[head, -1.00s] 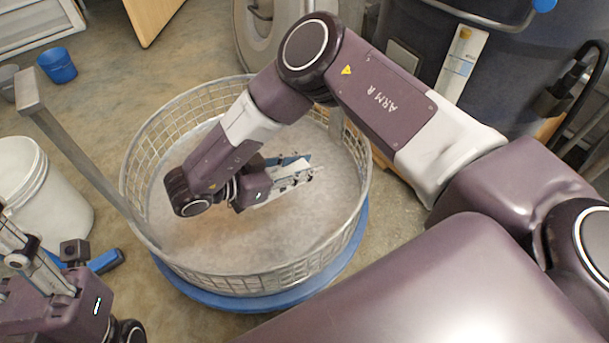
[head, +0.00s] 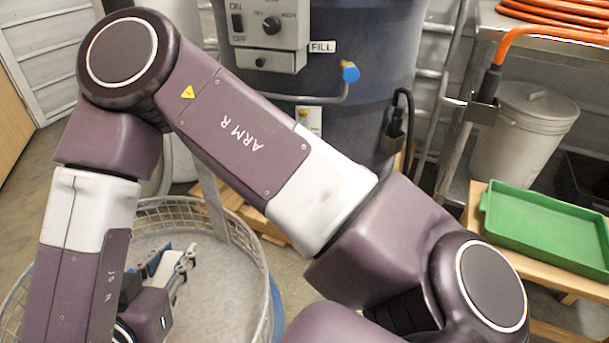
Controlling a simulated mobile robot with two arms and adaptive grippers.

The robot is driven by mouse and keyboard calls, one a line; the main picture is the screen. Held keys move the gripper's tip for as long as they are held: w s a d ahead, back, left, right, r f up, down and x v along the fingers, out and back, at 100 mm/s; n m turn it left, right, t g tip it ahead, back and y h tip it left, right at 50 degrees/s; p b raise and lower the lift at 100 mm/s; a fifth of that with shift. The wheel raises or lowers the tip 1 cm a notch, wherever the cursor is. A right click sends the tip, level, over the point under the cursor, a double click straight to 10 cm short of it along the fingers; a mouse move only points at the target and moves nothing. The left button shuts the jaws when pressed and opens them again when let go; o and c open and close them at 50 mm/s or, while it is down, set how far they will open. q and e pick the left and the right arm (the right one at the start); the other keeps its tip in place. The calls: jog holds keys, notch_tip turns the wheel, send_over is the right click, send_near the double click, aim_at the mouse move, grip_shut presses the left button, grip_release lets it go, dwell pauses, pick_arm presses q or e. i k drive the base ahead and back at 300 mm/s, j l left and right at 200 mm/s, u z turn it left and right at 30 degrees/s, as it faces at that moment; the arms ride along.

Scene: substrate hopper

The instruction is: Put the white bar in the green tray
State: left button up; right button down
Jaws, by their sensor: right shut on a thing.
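The green tray (head: 555,232) lies empty on a wooden bench at the right of the head view. My right gripper (head: 180,268) is low over the round wire basket at lower left, jaws shut. A small whitish piece (head: 153,262) shows at its fingers; I take it for the white bar, mostly hidden by the fingers and my right arm. The gripper is far to the left of the tray. My left gripper is out of view.
The wire basket (head: 262,262) with a pale grainy fill surrounds my right gripper. A dark blue hopper (head: 375,85) with a control box and a blue-tipped lever stands behind my arm. A grey bin (head: 520,135) and a metal table with orange hose stand behind the tray.

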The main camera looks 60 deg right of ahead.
aim_at(543, 238)
jog(key=k+l, duration=0.95)
jog(key=z, duration=0.4)
jog(key=k+l+z, duration=0.1)
jog(key=z, duration=0.3)
jog(key=l+z, duration=0.1)
jog(key=z, duration=0.25)
jog(key=l+z, duration=0.1)
jog(key=z, duration=0.3)
